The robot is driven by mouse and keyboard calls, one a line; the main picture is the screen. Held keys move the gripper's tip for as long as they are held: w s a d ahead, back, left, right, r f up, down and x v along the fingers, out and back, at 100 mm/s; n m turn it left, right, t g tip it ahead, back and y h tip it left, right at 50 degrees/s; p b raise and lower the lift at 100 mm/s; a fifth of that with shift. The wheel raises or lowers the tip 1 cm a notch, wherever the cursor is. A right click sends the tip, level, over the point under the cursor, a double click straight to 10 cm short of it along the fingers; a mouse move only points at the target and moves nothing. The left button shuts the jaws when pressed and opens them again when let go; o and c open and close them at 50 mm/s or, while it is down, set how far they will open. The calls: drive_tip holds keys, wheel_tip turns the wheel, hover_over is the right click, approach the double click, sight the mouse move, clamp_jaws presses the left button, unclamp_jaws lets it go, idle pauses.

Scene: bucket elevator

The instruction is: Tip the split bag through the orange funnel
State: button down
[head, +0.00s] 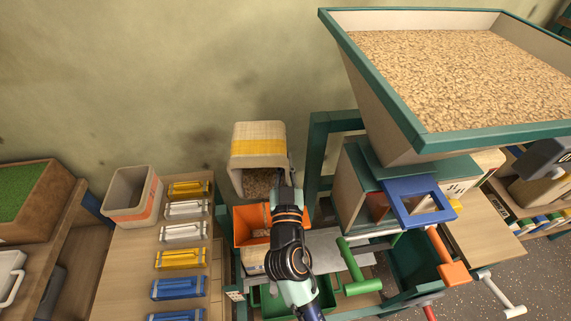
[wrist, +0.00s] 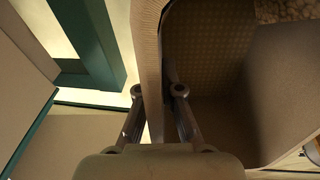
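The split bag (head: 258,140), cream with a yellow band, is tilted above the orange funnel (head: 242,226), with its open mouth facing down and toward the front. Grain shows inside its mouth. My gripper (head: 284,192) is at the bag's right edge. In the wrist view, the fingers of my gripper (wrist: 160,92) stand on either side of the bag's wall (wrist: 147,45) and pinch it. The woven inside of the bag shows to the right.
A pale container (head: 256,262) sits below the funnel, partly hidden by my arm. A green-rimmed hopper (head: 385,90) full of grain stands at the right. A box with an orange band (head: 133,195) and several coloured scoops (head: 180,259) lie on the left bench.

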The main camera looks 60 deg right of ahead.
drive_tip(key=shift+s+a+r+t+h+b, duration=0.25)
drive_tip(key=shift+s+a+t+h+b, duration=0.45)
drive_tip(key=shift+b, duration=3.45)
drive_tip(key=shift+s+a+r+t+h+b, duration=0.25)
drive_tip(key=shift+a+t+h+b, duration=0.45)
drive_tip(key=shift+b, duration=3.45)
